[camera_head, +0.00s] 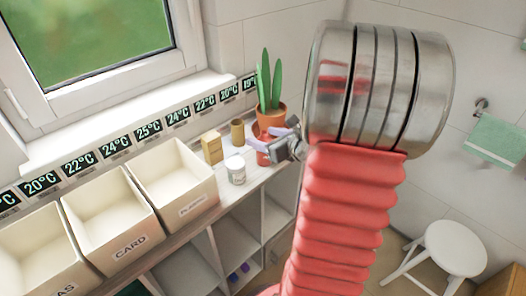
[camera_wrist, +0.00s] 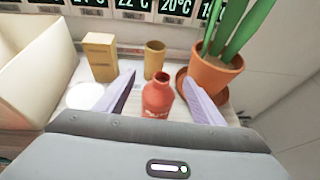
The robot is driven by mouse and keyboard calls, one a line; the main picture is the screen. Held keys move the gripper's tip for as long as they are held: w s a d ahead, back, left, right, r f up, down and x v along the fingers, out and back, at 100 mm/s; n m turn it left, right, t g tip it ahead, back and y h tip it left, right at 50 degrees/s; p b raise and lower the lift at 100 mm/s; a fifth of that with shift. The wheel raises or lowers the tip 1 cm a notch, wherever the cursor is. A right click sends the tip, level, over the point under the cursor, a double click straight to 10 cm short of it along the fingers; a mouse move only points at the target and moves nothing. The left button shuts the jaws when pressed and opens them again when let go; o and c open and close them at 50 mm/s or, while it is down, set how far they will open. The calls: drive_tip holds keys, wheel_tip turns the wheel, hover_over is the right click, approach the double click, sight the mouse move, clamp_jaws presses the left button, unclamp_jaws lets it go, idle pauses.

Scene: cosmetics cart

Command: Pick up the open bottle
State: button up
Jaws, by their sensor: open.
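A red bottle (camera_wrist: 158,97) with an open, uncapped mouth stands upright in the wrist view. It is between the two pale fingers of my gripper (camera_wrist: 160,98), with a gap on each side. In the head view my gripper (camera_head: 274,146) is over the right end of the shelf top, beside the plant pot. The red bottle (camera_head: 262,157) shows there only in part, behind the fingers. My gripper is open and holds nothing.
A terracotta pot with a green plant (camera_wrist: 214,72) stands close behind the right finger. A tan cup (camera_wrist: 154,60), a tan box (camera_wrist: 100,57) and a white-lidded jar (camera_head: 236,170) stand near. Open bins, one a plastic bin (camera_head: 190,211), line the left.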

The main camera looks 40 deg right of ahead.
idle(0.3)
drive_tip(key=c, duration=1.4)
